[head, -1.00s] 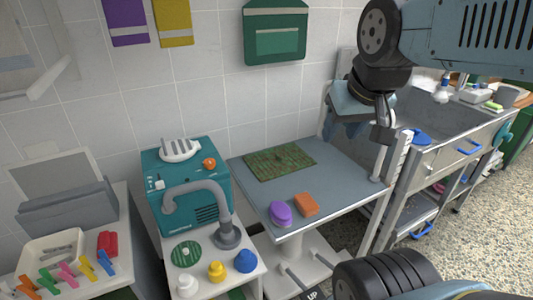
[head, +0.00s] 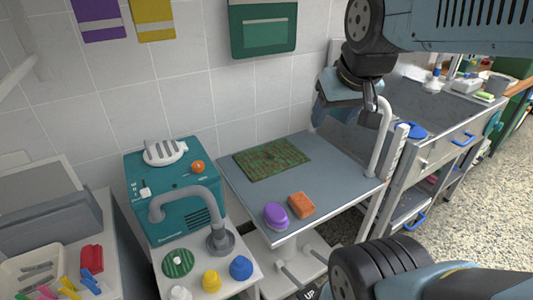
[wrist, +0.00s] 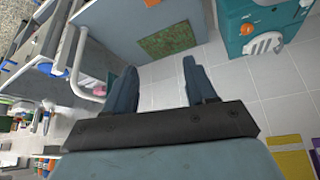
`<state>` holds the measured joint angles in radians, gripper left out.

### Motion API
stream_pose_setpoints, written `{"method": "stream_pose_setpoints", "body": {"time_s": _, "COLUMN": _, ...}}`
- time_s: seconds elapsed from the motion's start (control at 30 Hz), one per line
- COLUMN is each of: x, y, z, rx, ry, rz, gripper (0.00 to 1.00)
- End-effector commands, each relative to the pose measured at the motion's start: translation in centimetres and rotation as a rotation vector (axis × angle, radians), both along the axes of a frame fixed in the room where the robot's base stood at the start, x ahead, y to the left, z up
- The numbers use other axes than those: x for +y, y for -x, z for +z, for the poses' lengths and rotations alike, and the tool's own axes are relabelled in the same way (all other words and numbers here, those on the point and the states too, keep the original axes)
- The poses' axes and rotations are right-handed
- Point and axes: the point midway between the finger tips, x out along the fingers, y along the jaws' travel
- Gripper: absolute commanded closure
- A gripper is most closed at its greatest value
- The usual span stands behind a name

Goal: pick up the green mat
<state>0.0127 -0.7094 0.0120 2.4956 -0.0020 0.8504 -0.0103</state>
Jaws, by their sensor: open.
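The green mat (head: 271,158) is a flat rectangle with brown-red patterning. It lies on the back left part of the grey table top, near the tiled wall. It also shows in the wrist view (wrist: 167,39), ahead of my fingers and apart from them. My gripper (head: 345,112) hangs above the right back side of the table, to the right of the mat. In the wrist view my gripper (wrist: 158,75) has its two blue fingers spread, with nothing between them.
A purple brush (head: 276,215) and an orange sponge (head: 301,205) lie at the table's (head: 335,175) front edge. A teal machine (head: 165,180) with a grey hose stands left of the table. A curved rail (head: 383,140) rises at its right. The table's middle is clear.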

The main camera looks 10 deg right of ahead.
Motion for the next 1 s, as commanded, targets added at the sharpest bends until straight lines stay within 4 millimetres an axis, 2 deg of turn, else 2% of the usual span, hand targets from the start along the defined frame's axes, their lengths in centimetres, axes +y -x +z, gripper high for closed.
{"method": "stream_pose_setpoints", "body": {"time_s": 0.27, "x": 0.2, "y": -8.0, "z": -2.6, "rx": -0.048, "ry": 0.058, "rz": 0.034, "gripper": 0.44}}
{"method": "stream_pose_setpoints", "body": {"time_s": 0.47, "x": 0.1, "y": -13.8, "z": -5.5, "rx": -0.093, "ry": 0.091, "rz": 0.073, "gripper": 0.44}}
{"method": "stream_pose_setpoints", "body": {"time_s": 0.7, "x": -0.1, "y": -20.0, "z": -9.8, "rx": -0.15, "ry": 0.108, "rz": 0.123, "gripper": 0.44}}
{"method": "stream_pose_setpoints", "body": {"time_s": 1.0, "x": -0.4, "y": -26.4, "z": -16.1, "rx": -0.231, "ry": 0.097, "rz": 0.166, "gripper": 0.44}}
